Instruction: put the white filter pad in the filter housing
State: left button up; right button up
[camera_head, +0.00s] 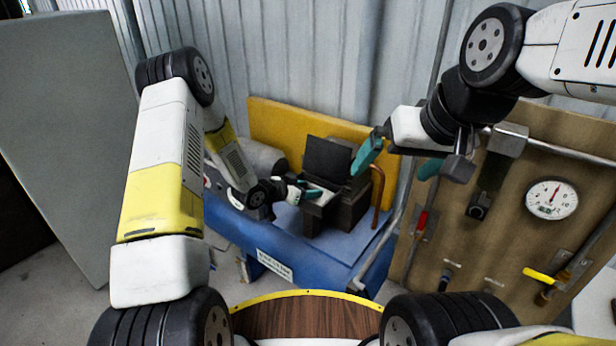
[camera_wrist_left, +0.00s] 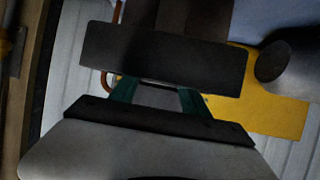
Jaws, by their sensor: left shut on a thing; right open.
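The filter housing (camera_head: 351,212) is a dark box on the blue bench in the head view, with a dark panel (camera_head: 327,163) standing up at its back. The white filter pad (camera_head: 319,194) lies at the housing's open top, partly hidden. My right gripper (camera_head: 398,162) is open and empty, above and right of the housing.
The blue bench (camera_head: 290,245) has a yellow back board (camera_head: 275,122). A grey cylinder (camera_wrist_left: 288,60) lies beside the housing, and a copper-coloured pipe (camera_head: 378,195) stands at its right. A panel with a gauge (camera_head: 551,199), pipes and valves fills the right side.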

pick_arm(q)
jog(key=shift+f, duration=0.25)
jog(key=o, duration=1.3)
